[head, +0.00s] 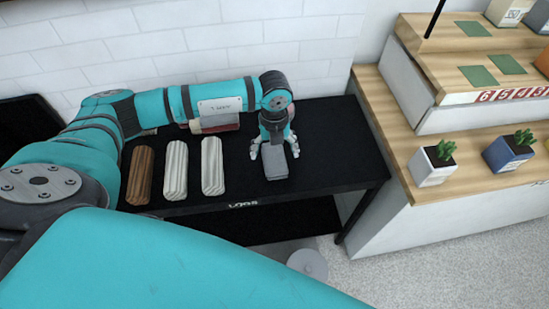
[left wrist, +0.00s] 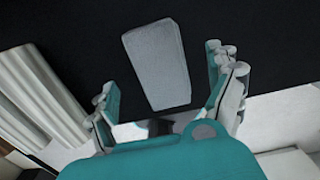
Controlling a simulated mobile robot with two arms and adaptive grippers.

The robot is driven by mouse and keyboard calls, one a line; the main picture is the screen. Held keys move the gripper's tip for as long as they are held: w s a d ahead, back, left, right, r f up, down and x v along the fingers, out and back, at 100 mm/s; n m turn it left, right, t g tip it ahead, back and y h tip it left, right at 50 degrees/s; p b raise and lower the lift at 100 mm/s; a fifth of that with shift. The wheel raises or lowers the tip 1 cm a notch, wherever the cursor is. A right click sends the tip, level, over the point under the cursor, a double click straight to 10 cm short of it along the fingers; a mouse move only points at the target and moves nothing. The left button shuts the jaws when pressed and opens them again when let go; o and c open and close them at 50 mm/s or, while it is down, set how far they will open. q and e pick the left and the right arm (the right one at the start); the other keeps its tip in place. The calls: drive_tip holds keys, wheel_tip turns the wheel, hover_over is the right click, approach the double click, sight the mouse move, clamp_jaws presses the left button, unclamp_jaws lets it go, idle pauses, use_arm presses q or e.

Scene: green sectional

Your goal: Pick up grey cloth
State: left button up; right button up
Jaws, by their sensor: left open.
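The grey cloth (head: 276,165) is a folded, flat grey block on the black table, near its right end. It also shows in the left wrist view (left wrist: 156,65), lying on the black surface between and beyond the fingers. My left gripper (head: 273,150) points down above the cloth's far end. In the left wrist view its fingers (left wrist: 165,100) are spread to either side, open, with a gap to the cloth on each side. The cloth's exact height below the fingertips cannot be told. My right gripper is not in view.
A wooden-topped counter (head: 400,120) with potted cacti (head: 433,163) rises close on the right. A white brick wall is behind.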

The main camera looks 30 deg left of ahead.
use_arm(q)
drive_tip(key=shift+f, duration=1.25)
drive_tip(key=c, duration=1.2)
drive_tip(key=shift+r, duration=0.1)
drive_tip(key=shift+w+r, duration=0.1)
drive_tip(key=shift+r, duration=0.5)
drive_tip(key=shift+s+r+b, duration=0.25)
drive_tip(key=shift+r+b, duration=0.1)
drive_tip(key=shift+r, duration=0.8)
drive_tip(key=s, duration=0.5)
drive_tip(key=s+r+b, duration=0.1)
drive_tip(key=s, duration=0.4)
drive_tip(key=s+b, duration=0.1)
drive_tip(key=s, duration=0.4)
drive_tip(key=shift+s+d+r, duration=0.15)
drive_tip(key=shift+s+r, duration=0.05)
drive_tip(key=shift+s, duration=0.15)
